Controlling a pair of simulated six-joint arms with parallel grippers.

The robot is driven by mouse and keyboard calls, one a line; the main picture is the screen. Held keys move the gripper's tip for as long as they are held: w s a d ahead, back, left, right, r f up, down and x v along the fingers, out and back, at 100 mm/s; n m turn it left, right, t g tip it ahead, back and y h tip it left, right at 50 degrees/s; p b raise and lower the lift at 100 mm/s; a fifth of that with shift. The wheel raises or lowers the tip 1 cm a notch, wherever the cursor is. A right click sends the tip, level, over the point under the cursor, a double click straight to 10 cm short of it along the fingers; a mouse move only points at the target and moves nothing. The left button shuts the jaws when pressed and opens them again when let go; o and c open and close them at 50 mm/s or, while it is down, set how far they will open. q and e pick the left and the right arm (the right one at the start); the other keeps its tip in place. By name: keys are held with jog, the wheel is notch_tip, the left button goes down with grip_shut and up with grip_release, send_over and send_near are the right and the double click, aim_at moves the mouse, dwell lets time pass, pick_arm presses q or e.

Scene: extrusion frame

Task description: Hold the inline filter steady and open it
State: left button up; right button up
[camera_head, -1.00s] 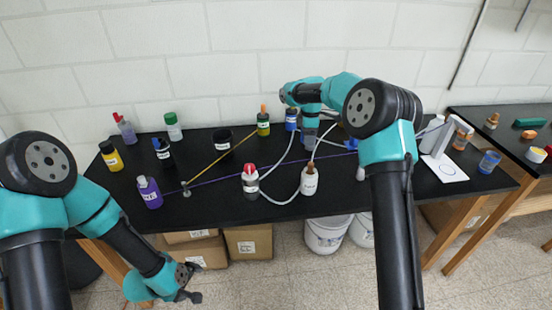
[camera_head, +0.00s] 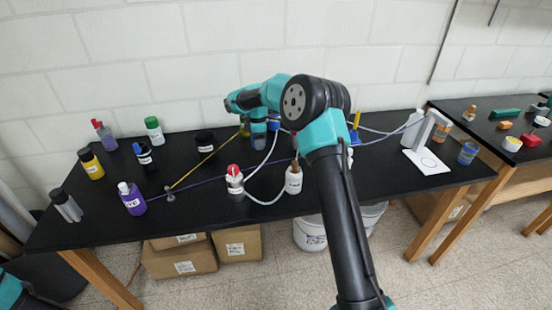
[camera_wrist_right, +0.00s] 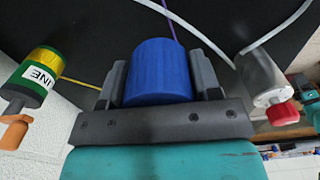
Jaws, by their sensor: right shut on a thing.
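My right gripper (camera_head: 258,143) hangs over the back half of the black table, and its arm hides part of what is there. In the right wrist view, its two grey fingers (camera_wrist_right: 157,82) are shut on the sides of a blue cylinder (camera_wrist_right: 158,70). Its far end is hidden, and I cannot tell whether this is the inline filter. A white tube (camera_wrist_right: 185,32) runs past it. In the head view, tubes lead to a red-topped white container (camera_head: 235,182) and a brown-topped white bottle (camera_head: 294,180). My left gripper is out of view.
In the right wrist view, a yellow-green labelled bottle (camera_wrist_right: 35,75) is left of my fingers and a grey cylinder with a red end (camera_wrist_right: 265,80) is right. Purple (camera_head: 132,200) and yellow (camera_head: 90,164) bottles stand at the table's left. A white stand (camera_head: 428,155) is at the right.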

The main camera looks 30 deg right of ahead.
send_over(260, 165)
jog(key=shift+w+f, duration=0.15)
jog(key=shift+f, duration=2.35)
jog(key=shift+f, duration=2.5)
jog(key=shift+f, duration=0.15)
jog(key=o, duration=1)
notch_tip(260, 165, up, 12)
jog(key=shift+r, duration=0.15)
